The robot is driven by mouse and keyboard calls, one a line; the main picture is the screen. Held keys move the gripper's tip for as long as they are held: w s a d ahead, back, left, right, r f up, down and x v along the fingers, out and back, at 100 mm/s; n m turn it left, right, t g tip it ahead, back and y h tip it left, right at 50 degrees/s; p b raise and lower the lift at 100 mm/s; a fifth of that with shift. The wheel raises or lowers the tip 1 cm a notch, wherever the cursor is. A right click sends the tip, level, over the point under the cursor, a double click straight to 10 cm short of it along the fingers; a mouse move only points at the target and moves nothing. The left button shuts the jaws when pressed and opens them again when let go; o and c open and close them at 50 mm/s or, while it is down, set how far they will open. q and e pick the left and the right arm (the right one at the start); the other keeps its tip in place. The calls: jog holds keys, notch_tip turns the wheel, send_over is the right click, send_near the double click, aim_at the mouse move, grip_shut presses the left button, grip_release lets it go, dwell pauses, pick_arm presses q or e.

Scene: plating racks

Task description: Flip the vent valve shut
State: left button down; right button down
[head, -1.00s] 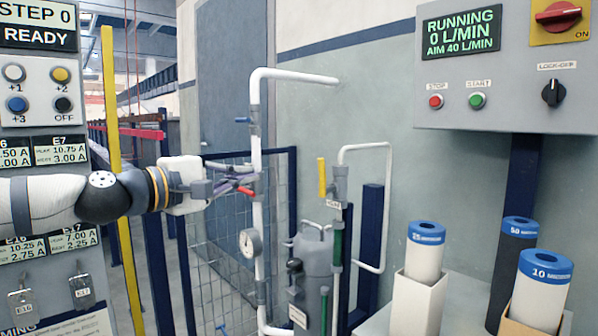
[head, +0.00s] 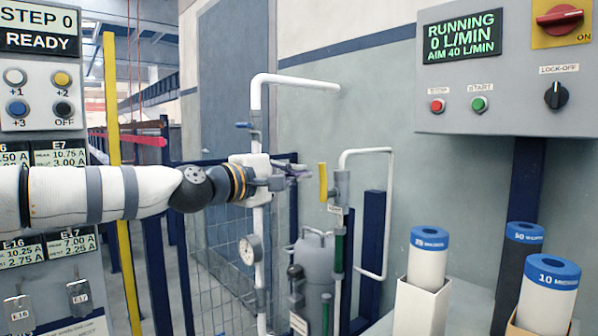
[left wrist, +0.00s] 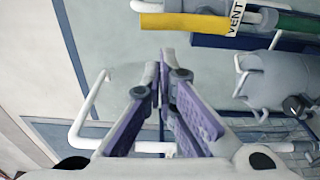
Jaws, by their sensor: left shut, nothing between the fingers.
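The vent valve has a yellow lever (head: 323,182). It stands upright beside the grey valve body on a vertical pipe, in line with that pipe. In the left wrist view the yellow lever (left wrist: 185,22) lies across the top edge, next to a tag reading VENT (left wrist: 236,18). My left gripper (head: 306,171) is shut and empty, just left of the lever in the head view, apparently apart from it. In the left wrist view its purple-padded fingers (left wrist: 166,70) point toward the lever, with a gap between. My right gripper is in neither view.
A white pipe (head: 257,100) with a blue-handled valve (head: 243,125) and a gauge (head: 250,248) runs behind my left gripper. A grey tank (head: 313,262) stands below. The control panel (head: 510,120) reads RUNNING, 0 L/MIN, AIM 40 L/MIN. Filter cartridges (head: 428,258) stand lower right.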

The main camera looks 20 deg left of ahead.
aim_at(323, 179)
pick_arm(q)
jog(key=shift+s+d+f, duration=0.1)
jog(key=shift+d+f, duration=0.05)
jog(key=shift+d, duration=0.35)
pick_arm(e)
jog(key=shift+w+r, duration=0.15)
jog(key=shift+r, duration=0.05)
